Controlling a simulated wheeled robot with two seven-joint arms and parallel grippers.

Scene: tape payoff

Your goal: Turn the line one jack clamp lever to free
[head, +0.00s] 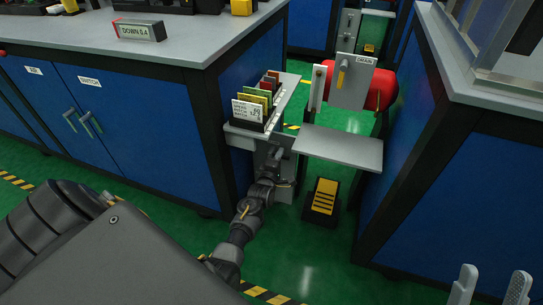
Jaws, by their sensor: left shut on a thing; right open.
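My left gripper (277,154) is at the end of the dark arm that reaches in from the left. It is low beside the blue bench, just under the small shelf with the cards, in front of a grey bracket (284,192). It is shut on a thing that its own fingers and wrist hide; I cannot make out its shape. I cannot clearly pick out the jack clamp lever or its setting. My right gripper (490,287) shows only as two grey fingers at the bottom right edge. They are apart, with nothing between them.
A card rack (262,98) sits above my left gripper. Right of it are a DRAIN panel (350,88) with a yellow handle, a red tank (381,90), a grey plate (338,147) and a yellow-black pedal (322,199). Blue benches flank the green floor.

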